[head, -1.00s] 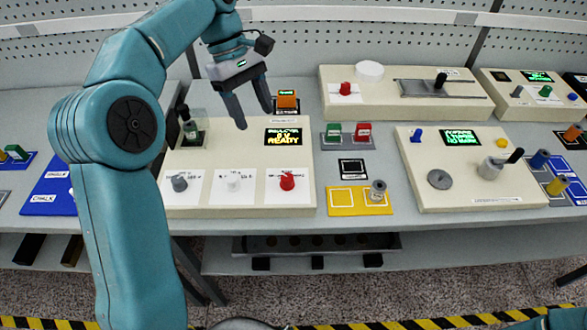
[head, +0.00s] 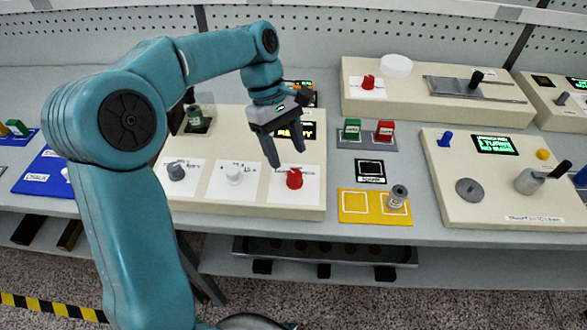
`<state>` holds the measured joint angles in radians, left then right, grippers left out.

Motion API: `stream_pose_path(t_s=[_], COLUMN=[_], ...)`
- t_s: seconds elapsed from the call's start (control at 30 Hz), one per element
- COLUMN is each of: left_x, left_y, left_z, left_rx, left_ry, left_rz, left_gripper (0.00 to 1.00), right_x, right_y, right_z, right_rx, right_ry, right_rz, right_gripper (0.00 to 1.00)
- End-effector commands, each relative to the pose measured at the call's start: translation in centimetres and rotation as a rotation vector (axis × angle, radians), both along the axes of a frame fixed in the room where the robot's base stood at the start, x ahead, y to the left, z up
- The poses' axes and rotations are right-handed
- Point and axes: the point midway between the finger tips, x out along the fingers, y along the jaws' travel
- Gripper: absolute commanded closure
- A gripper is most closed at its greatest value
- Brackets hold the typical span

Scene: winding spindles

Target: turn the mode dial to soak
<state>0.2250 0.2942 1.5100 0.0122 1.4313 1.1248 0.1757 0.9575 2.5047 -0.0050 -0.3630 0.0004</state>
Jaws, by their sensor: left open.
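Three dials stand on white plates along the front of a cream panel (head: 240,211): a grey one (head: 175,171), a white one (head: 234,174) and a red one (head: 294,178). The plate lettering is too small to read, so I cannot tell which is the mode dial or where it points. My left gripper (head: 287,157) is open and empty, fingers pointing down, just above and behind the red dial and apart from it. It partly hides the panel's display (head: 308,130), where "READY" shows. My right gripper is not in view.
A bottle (head: 194,117) stands at the panel's back left. To the right are green (head: 351,129) and red (head: 385,131) blocks, a yellow tray (head: 354,219) with a small metal cylinder (head: 397,196), and another cream panel (head: 470,212) with a crank.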

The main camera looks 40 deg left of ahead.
Motion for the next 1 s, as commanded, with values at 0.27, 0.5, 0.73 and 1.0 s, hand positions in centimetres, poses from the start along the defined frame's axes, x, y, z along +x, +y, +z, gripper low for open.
stream_pose_path(t_s=[0.27, 0.5, 0.73, 1.0], left_x=[-0.1, 0.0, 0.0, 0.0], left_y=[-1.8, -2.1, -2.0, -2.0], left_z=[-4.1, -4.8, -4.8, -4.7], left_rx=[-0.001, 0.000, 0.000, 0.000], left_ry=[0.002, 0.000, 0.000, 0.001], left_rz=[-0.002, -0.001, -0.001, -0.006], left_gripper=[0.40, 0.40, 0.66, 0.94], right_x=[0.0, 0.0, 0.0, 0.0], right_y=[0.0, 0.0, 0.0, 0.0], right_z=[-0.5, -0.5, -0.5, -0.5], right_rx=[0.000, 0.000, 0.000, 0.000], right_ry=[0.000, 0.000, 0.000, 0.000], right_rz=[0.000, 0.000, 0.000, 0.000], right_gripper=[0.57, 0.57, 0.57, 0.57])
